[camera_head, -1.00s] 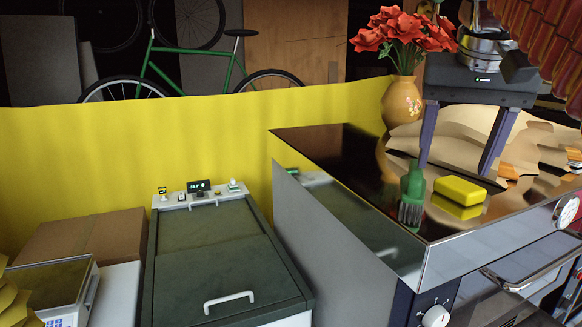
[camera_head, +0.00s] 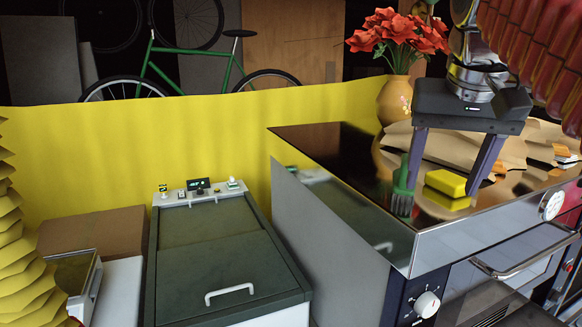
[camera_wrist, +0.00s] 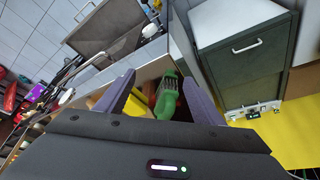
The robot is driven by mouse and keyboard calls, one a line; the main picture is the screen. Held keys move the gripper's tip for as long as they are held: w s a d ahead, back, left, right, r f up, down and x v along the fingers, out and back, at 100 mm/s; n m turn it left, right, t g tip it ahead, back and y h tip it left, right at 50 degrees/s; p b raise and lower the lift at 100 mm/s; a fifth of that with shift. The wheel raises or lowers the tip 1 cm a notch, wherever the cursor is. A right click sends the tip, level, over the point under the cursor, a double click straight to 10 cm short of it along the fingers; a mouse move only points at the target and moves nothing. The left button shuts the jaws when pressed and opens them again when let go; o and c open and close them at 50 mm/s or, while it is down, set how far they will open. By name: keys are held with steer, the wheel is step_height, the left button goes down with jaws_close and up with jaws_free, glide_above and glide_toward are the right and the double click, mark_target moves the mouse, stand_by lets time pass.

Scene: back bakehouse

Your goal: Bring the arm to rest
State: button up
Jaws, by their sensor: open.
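My gripper (camera_head: 440,188) is open, its two dark fingers pointing down over the shiny steel oven top (camera_head: 345,165). In the head view the fingers stand apart near a green brush (camera_head: 402,196) and a yellow sponge (camera_head: 445,182). The left finger overlaps the brush and the right finger is beside the sponge; I cannot tell whether either touches. In the wrist view the green brush (camera_wrist: 167,100) shows between the spread fingers, with no visible grip on it.
A tan vase (camera_head: 394,98) with red flowers and crumpled brown paper (camera_head: 440,145) stand behind my gripper on the oven. A dark green lidded chest (camera_head: 215,245) is at the left, beside a cardboard box (camera_head: 95,232). A yellow screen (camera_head: 180,150) runs behind; a bicycle is beyond it.

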steer(key=s+a+f+n, duration=0.1)
steer(key=s+f, duration=0.3)
steer(key=f, duration=0.6)
steer(key=s+a+f+n, duration=0.1)
steer(key=s+a+f, duration=0.2)
steer(key=f, duration=0.7)
steer(key=s+a+f+n+t+y, duration=0.1)
steer(key=s+a+f, duration=0.2)
steer(key=f, duration=0.7)
steer(key=shift+s+f, duration=0.2)
steer(key=shift+s, duration=0.8)
steer(key=shift+a, duration=0.1)
